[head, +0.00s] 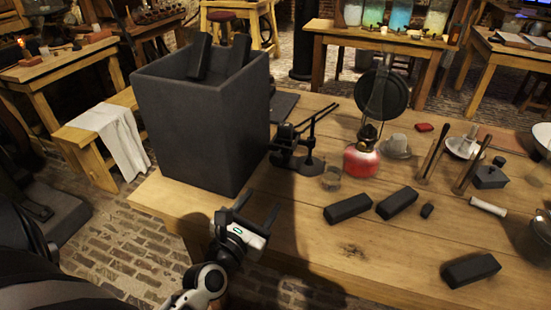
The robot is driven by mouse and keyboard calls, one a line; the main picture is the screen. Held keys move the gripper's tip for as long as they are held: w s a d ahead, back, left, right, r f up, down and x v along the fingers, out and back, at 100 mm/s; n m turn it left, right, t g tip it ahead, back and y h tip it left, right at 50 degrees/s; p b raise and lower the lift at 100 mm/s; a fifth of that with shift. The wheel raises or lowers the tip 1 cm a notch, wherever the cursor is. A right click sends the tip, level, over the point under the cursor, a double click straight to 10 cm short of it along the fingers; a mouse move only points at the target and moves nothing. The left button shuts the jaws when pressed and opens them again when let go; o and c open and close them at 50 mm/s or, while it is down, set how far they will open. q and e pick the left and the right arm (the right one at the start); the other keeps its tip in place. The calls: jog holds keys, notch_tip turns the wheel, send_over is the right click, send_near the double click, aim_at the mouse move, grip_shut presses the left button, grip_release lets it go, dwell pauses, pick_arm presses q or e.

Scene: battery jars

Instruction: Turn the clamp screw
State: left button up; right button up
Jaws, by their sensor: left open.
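A small dark metal stand (290,150) with thin rods pointing up to the right stands on the wooden table, just right of the big dark box. It looks like the clamp, but its screw is too small and dark to tell apart. My left gripper (257,207) is at the table's front left edge, below and to the left of the stand. Its two dark fingers are apart with nothing between them, and it is clear of the stand. My right gripper is not in view.
The tall dark box (195,130) with dark slabs sticking out stands at the table's left end. Right of the stand are a small glass (331,178) and a red lamp (362,158) with a round black disc (381,93). Black blocks (348,208) lie in front. The table's front middle is bare.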

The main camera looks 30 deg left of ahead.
aim_at(274, 161)
pick_arm(q)
jog(key=a+n+y, duration=0.1)
jog(key=a+n, duration=0.1)
jog(key=n, duration=0.1)
jog(key=shift+y, duration=0.3)
jog(key=p+x, duration=0.1)
jog(key=x, duration=1.4)
jog(key=shift+w+a+r, duration=0.15)
jog(key=shift+w+a, duration=0.05)
jog(key=shift+w, duration=0.1)
jog(key=c, duration=1)
